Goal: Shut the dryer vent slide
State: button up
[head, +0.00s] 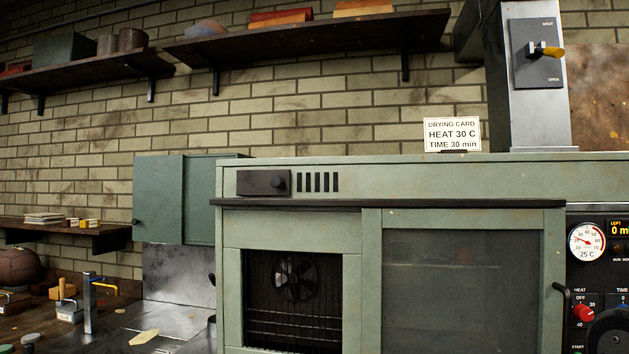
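The dryer is a green cabinet (420,217) across the lower middle and right of the head view. On its upper front strip is the vent slide, a dark plate (252,184) with a round black knob (277,183) near its right end. Just right of the plate is a row of several dark vertical vent slots (318,182), and they show uncovered. The slide plate sits to the left of the slots. My gripper is not in this view.
A dark ledge (450,203) runs below the slide. A drying card (452,134) stands on top. At the upper right a duct carries a yellow-tipped lever (550,51) between SHUT and OPEN labels. The space before the slide looks clear. A lower bench holds tools at left.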

aim_at(254, 182)
jog(key=i, duration=0.5)
jog(key=u, duration=0.8)
